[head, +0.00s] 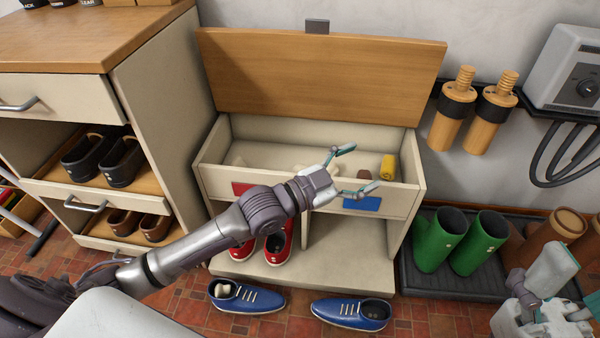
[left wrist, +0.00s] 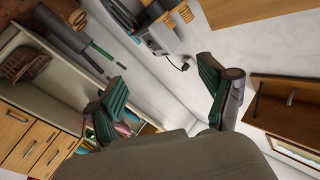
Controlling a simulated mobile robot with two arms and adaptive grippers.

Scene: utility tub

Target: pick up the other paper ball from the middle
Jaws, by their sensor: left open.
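My left gripper (head: 357,169) is open, its two fingers spread above the right part of the open bench compartment (head: 207,172). Nothing shows between the fingers in the left wrist view (left wrist: 160,100). A whitish ball (head: 222,290) sits in the opening of the left blue shoe (head: 250,299). My right gripper (head: 545,312) is at the lower right; its finger opening is unclear.
The wooden lid (head: 320,75) stands raised behind the compartment. A yellow roll (head: 388,167) and a small brown item (head: 364,174) lie at its right end. Red shoes (head: 278,245) stand below, another blue shoe (head: 350,312) on the floor, green boots (head: 460,240) at right.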

